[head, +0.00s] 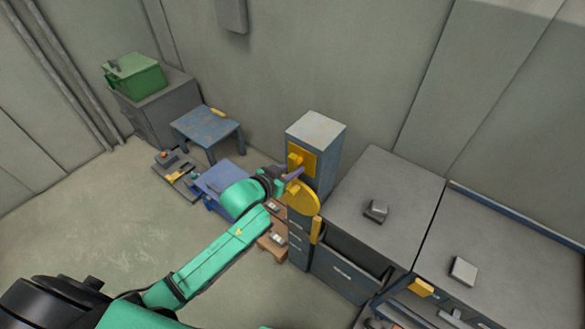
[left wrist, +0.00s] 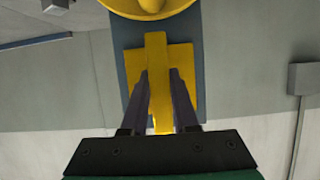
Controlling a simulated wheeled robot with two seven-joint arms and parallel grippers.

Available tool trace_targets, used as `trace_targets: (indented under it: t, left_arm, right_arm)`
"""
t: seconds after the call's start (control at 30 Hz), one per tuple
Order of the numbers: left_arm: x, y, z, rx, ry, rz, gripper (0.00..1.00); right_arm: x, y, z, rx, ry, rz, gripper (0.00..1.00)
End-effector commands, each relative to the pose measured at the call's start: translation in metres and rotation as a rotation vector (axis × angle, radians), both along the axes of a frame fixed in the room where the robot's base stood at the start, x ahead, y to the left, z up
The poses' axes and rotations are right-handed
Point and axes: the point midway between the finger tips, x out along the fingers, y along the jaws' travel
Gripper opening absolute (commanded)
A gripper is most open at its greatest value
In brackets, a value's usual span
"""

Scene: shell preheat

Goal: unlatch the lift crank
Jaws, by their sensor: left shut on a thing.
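A blue-grey post (head: 325,150) stands by the wall with a yellow plate (head: 307,158) on its front. A yellow latch bar (head: 294,160) sticks out from this plate, and a large yellow round disc (head: 301,198) is mounted below it. My left gripper (head: 296,174) reaches the post just above the disc. In the left wrist view my left gripper (left wrist: 159,85) has its dark fingers on both sides of the yellow latch bar (left wrist: 156,60), shut on it. The yellow disc (left wrist: 150,6) shows at that view's top edge. My right gripper is out of view.
A grey-topped cabinet (head: 365,190) with an open drawer stands right of the post. A blue table (head: 207,125), a green box (head: 134,76) and low trays stand to the left. Open floor (head: 110,220) lies at the left.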

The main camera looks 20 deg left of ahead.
Motion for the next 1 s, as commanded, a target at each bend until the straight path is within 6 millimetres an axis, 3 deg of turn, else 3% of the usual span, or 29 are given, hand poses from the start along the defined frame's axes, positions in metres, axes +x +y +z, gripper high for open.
trace_targets:
  t: [0.17,0.2,0.23,0.27,0.67,0.77,1.0]
  left_arm:
    - [0.000,0.000,-0.001,0.004,0.001,0.000,0.00]
    - [0.000,0.000,-0.001,0.003,0.001,0.000,0.43]
    - [0.000,0.000,-0.001,0.003,0.001,0.000,0.54]
    - [0.000,0.000,-0.001,0.003,0.001,0.000,0.57]
    - [-0.007,0.004,0.001,0.002,0.001,0.001,0.57]
    - [-0.022,0.009,0.007,0.003,0.002,-0.001,0.57]
    - [-0.076,0.029,0.029,0.004,0.005,-0.002,0.57]
  right_arm:
    - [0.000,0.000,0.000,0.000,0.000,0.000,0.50]
    - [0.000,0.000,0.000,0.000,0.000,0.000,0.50]
    - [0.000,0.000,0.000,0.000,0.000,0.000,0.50]
    - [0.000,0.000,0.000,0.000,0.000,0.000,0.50]
    - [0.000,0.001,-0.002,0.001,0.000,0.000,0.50]
    - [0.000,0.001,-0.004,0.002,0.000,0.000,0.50]
    - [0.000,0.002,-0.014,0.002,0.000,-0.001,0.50]
